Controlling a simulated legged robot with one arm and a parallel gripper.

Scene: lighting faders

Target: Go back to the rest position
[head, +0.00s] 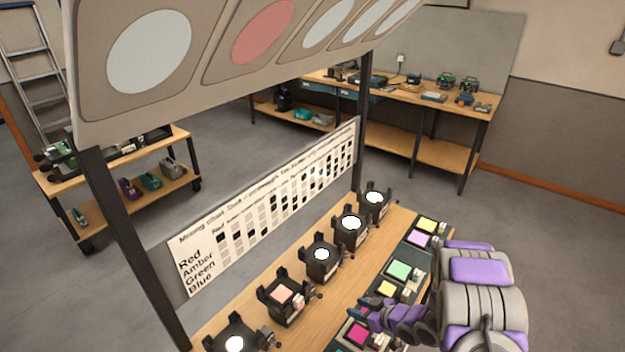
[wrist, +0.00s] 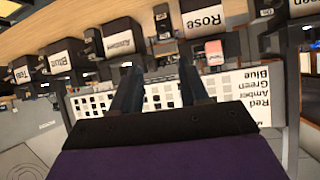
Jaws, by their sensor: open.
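My gripper shows in the wrist view (wrist: 158,85), with its two dark fingers apart and nothing between them. In the head view my purple and grey arm reaches in from the lower right, over the right side of the wooden bench (head: 325,293). The fingertips are hard to make out there against dark panels. The wrist view is upside down and shows labelled black units, one reading "Rose" (wrist: 204,19), beyond the fingers. A pink piece (wrist: 214,52) is near that unit. The chart with colour names (wrist: 240,88) lies behind the fingers.
Several black lamps stand in a row on the bench, one with a pink face (head: 283,293). A mixing chart board (head: 225,240) stands behind them. A large panel with discs (head: 150,50) hangs above on dark posts. Coloured tiles, one green (head: 399,270), line the right side.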

